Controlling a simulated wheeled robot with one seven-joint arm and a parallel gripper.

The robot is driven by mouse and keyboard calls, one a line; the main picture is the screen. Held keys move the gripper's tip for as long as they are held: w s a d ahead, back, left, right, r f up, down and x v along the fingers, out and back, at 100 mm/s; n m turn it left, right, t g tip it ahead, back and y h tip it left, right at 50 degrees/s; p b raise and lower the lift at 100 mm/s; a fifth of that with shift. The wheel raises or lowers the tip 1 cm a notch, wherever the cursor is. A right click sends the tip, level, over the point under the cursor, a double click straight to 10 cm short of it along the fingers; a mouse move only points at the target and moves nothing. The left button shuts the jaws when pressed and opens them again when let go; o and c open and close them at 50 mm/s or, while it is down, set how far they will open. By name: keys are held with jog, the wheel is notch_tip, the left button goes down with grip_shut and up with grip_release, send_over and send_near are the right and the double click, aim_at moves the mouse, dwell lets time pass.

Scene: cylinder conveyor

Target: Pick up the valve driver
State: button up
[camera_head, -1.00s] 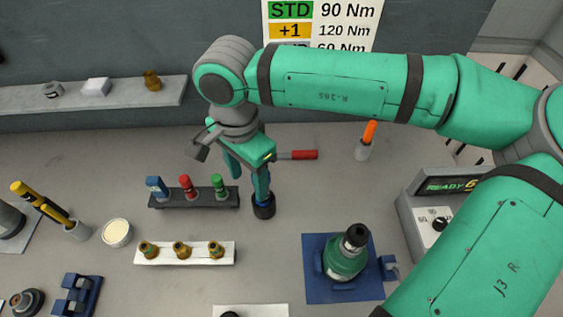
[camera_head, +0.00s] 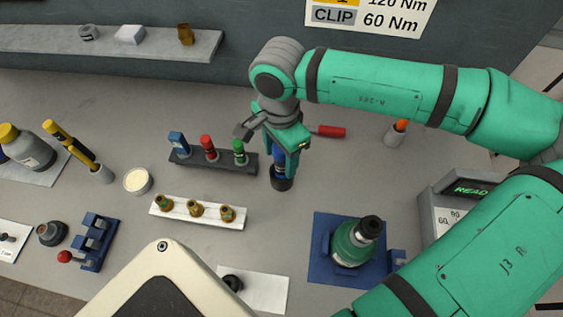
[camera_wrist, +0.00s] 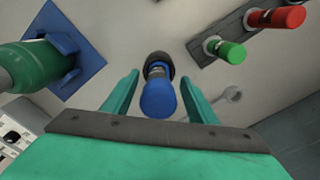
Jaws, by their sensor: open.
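A blue-handled tool, which looks like the valve driver, stands upright in a dark round base (camera_head: 281,183) on the table. The blue handle (camera_wrist: 158,97) shows between the fingers in the wrist view, and a bit of it shows below the gripper in the head view (camera_head: 279,166). My gripper (camera_head: 285,163) is open and points down around the handle. In the wrist view, my gripper (camera_wrist: 159,82) has one finger on each side of the handle, with a visible gap on both sides. The lower part of the tool is hidden in its base.
A dark rack (camera_head: 213,160) with blue, red and green pieces stands just left. A white strip (camera_head: 170,207) with brass fittings lies in front of it. A green bottle-shaped unit (camera_head: 352,246) sits on a blue plate at right. A red-handled tool (camera_head: 328,131) lies behind.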

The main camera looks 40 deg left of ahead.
jog(key=shift+w+d+f, duration=0.1)
jog(key=shift+f, duration=1.6)
grip_shut()
jog(key=shift+r, duration=0.15)
